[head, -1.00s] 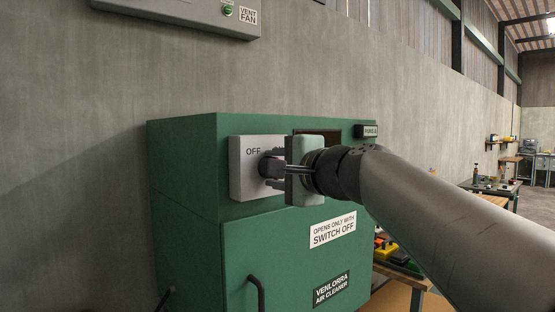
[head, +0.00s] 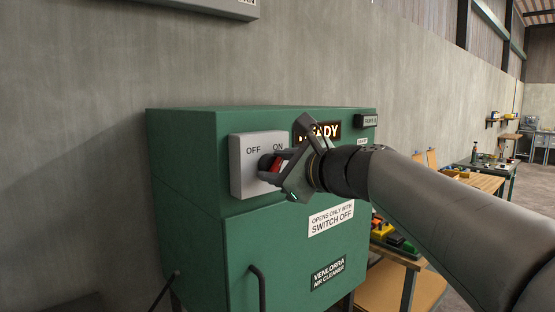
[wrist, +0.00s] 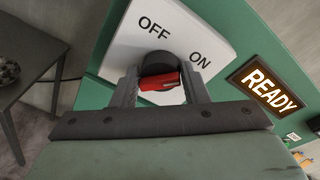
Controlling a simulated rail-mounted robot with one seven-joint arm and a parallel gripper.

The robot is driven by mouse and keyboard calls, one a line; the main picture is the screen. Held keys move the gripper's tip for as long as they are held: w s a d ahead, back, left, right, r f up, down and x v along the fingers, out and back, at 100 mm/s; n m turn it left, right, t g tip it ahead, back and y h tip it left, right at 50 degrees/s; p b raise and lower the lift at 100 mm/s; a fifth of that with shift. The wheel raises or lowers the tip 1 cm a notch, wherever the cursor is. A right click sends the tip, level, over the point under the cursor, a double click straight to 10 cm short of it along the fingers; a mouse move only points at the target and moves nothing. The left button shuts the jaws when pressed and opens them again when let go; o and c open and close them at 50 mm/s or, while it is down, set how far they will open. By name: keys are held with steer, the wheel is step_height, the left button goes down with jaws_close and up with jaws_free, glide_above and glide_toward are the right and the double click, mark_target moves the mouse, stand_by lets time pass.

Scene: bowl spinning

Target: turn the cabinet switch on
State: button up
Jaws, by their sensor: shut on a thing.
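The green cabinet (head: 185,165) stands against the grey wall, labelled as an air cleaner. Its grey switch plate (head: 240,180) is marked OFF and ON; it also shows in the wrist view (wrist: 205,30). The switch knob (head: 266,162) is black with a red handle; the red handle (wrist: 159,81) shows between my fingers in the wrist view. My gripper (head: 274,168) is shut on this handle and is rolled at a slant. The READY sign (head: 326,131) is lit, and it reads clearly in the wrist view (wrist: 270,88).
The cabinet door below has a dark bar handle (head: 259,290) and a label, "opens only with switch off". A grey box (head: 215,5) hangs on the wall above. A wooden workbench (head: 400,262) with tools stands to the right, behind my arm.

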steer(key=shift+d+r+m, duration=0.1)
steer(key=shift+r+m, duration=0.2)
steer(key=shift+m, duration=0.3)
steer(key=o, duration=0.9)
steer(key=shift+c, duration=0.2)
steer(key=shift+o, duration=0.3)
steer(key=shift+f, duration=0.15)
